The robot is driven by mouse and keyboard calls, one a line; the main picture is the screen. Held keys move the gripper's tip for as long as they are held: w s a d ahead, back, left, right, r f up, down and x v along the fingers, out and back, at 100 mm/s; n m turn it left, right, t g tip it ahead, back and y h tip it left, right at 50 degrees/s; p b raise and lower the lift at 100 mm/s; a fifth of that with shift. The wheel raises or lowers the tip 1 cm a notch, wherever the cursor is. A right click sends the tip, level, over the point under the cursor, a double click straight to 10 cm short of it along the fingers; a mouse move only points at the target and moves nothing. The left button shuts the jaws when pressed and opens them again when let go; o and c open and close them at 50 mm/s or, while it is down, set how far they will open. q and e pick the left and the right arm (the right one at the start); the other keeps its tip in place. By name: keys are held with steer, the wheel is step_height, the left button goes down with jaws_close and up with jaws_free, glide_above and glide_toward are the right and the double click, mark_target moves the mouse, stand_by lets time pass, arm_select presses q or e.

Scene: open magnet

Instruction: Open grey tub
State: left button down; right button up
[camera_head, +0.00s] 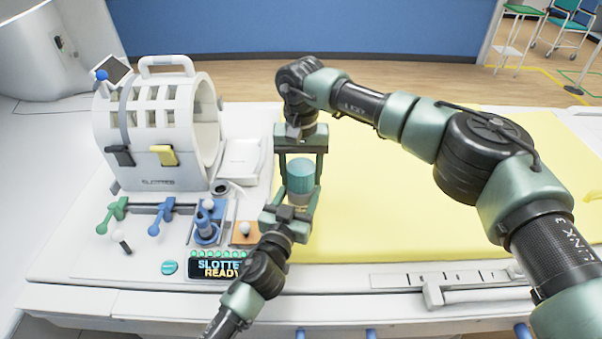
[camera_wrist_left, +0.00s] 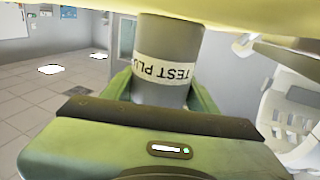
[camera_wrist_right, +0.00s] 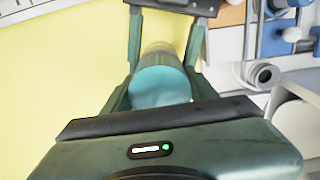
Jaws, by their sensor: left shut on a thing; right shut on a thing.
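The grey tub (camera_head: 298,200) is held upright or nearly so above the bench, with a teal lid (camera_head: 301,172) on top. The left wrist view shows its grey body (camera_wrist_left: 170,45) with a pale label reading "TEST PLU". My left gripper (camera_head: 292,205) comes from the near side and is shut on the tub's body. My right gripper (camera_head: 301,160) comes from the far side and is shut on the lid. The right wrist view shows the lid (camera_wrist_right: 160,86) between its fingers. I cannot tell whether the lid is loose.
A white ring-shaped machine marked SLOTTER (camera_head: 158,125) stands at left. In front are levers, knobs and a display (camera_head: 218,269) reading "SLOTTER READY". A yellow pad (camera_head: 400,225) covers the right side and is mostly clear. A white slider rail (camera_head: 440,278) runs along the front edge.

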mark_target(301, 166)
steer(key=shift+r, duration=0.2)
steer(key=shift+r, duration=0.95)
steer(key=shift+r, duration=2)
arm_select(q)
steer(key=shift+c, duration=1.8)
jaws_free()
